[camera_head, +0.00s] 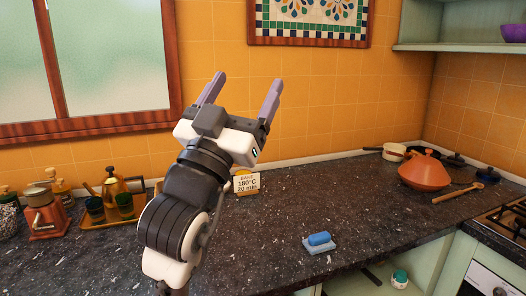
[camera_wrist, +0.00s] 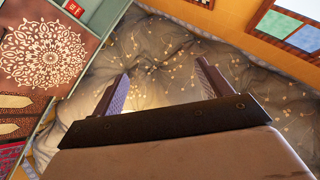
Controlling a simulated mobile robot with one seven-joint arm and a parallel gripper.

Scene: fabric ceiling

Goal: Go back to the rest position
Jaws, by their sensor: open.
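My gripper (camera_head: 240,95) is raised above the dark speckled counter (camera_head: 290,215) in the head view, with its two purple-grey fingers pointing up and spread apart. Nothing is between the fingers. In the wrist view, the gripper (camera_wrist: 158,80) is also open and empty. Behind its fingers is a draped grey fabric ceiling (camera_wrist: 170,60) with small lights.
A blue sponge on a light blue holder (camera_head: 319,247) lies at the counter's front. An orange tagine (camera_head: 424,173), a wooden spoon (camera_head: 458,193) and pans stand at right. A tray (camera_head: 110,220) with a pot and cups is at left. A small sign (camera_head: 246,184) stands behind my arm.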

